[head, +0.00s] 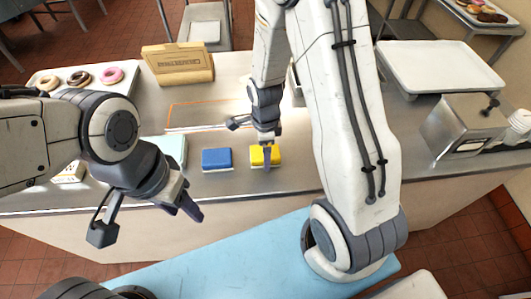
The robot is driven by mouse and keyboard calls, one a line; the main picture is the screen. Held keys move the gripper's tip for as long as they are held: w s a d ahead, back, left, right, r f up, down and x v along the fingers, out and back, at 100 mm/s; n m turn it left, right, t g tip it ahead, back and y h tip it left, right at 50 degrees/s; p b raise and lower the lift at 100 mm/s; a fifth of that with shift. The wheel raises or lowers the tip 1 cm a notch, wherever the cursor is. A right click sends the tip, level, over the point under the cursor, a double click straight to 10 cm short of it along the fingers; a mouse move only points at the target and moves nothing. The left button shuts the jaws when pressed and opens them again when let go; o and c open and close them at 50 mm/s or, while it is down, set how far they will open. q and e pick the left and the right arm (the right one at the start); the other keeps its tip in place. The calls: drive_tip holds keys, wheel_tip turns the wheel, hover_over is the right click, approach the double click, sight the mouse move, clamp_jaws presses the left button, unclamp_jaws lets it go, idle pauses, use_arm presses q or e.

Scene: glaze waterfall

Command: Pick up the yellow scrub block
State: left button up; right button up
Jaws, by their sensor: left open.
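The yellow scrub block (272,153) lies on the steel counter, right of a blue block (216,158). My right gripper (251,141) hangs down at the yellow block, with its fingers spread. One finger crosses in front of the yellow block and hides part of it; the other is up and to the left. I cannot tell whether the finger touches the block. My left gripper (148,218) is open and empty near the counter's front edge, left of and nearer than the blocks.
A pale green block (173,148) lies left of the blue one. Behind are an orange-outlined area (205,113), a tan box (178,64) and a tray of donuts (118,88). A white tray (440,66) and a metal dispenser (462,127) stand at right.

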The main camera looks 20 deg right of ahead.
drive_tip(key=shift+f, duration=0.3)
drive_tip(key=c, duration=1.2)
drive_tip(key=shift+r, duration=0.15)
drive_tip(key=shift+r, duration=0.6)
wheel_tip(320, 180, up, 3)
drive_tip(key=shift+w+f+b, duration=0.1)
drive_tip(key=shift+f+b, duration=0.05)
drive_tip(key=shift+b, duration=0.35)
drive_tip(key=shift+s+a+r+b, duration=0.6)
drive_tip(key=shift+s+r, duration=0.55)
drive_tip(key=shift+s, duration=0.75)
drive_tip(key=shift+s+a+r+b, duration=0.45)
drive_tip(key=shift+s+r+b, duration=0.55)
drive_tip(key=shift+s, duration=0.95)
drive_tip(key=shift+s+a+r+b, duration=0.55)
drive_tip(key=shift+s+r, duration=0.75)
drive_tip(key=shift+s, duration=0.6)
